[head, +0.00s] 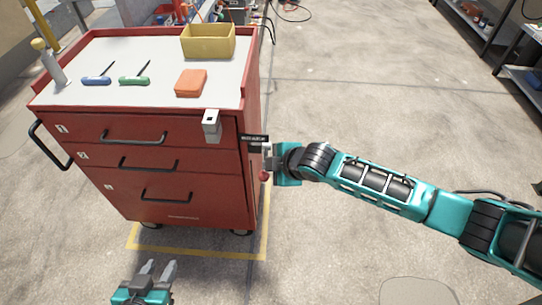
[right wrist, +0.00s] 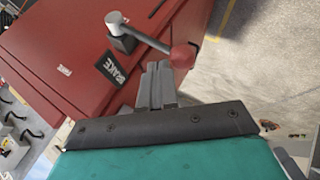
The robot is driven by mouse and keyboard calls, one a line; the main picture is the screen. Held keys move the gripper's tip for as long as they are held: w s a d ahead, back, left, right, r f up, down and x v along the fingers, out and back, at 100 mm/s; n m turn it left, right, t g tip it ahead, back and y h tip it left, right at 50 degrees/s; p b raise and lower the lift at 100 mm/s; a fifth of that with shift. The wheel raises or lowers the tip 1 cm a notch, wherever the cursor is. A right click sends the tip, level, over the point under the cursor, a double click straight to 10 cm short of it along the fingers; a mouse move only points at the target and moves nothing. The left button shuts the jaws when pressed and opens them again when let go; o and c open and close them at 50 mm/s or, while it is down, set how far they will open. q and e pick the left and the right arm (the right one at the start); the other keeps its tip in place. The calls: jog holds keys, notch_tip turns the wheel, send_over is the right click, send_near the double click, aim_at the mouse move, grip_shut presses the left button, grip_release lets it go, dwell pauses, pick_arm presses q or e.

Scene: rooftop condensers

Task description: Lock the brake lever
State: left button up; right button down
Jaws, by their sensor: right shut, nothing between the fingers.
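The brake lever is a grey rod (right wrist: 146,37) on a round pivot (right wrist: 115,22) on the red cart's side, ending in a red ball knob (right wrist: 183,56). The knob also shows in the head view (head: 265,177), under my right gripper; most of the lever is hidden there. A black BRAKE label (right wrist: 114,66) is beside it. My right gripper (right wrist: 158,67) is shut and empty, its fingertips close to the rod near the knob; I cannot tell if they touch. My left gripper (head: 160,267) is open and empty, low in front of the cart.
The red drawer cart (head: 110,180) has a light top carrying a yellow bin (head: 208,41), an orange block (head: 191,83), and blue (head: 97,81) and green (head: 134,81) handled tools. A grey bracket (head: 211,126) sits at its front right corner. Floor right of the cart is open.

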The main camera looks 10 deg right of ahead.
jog(key=shift+s+f, duration=0.4)
jog(key=shift+f, duration=0.3)
jog(key=shift+s+f, duration=0.15)
jog(key=shift+f, duration=0.1)
jog(key=shift+r, duration=0.1)
jog(key=w+r+p+v, duration=0.1)
jog(key=p+v, duration=0.4)
jog(key=v, duration=0.7)
jog(key=shift+w+r, duration=0.35)
jog(key=shift+w, duration=0.1)
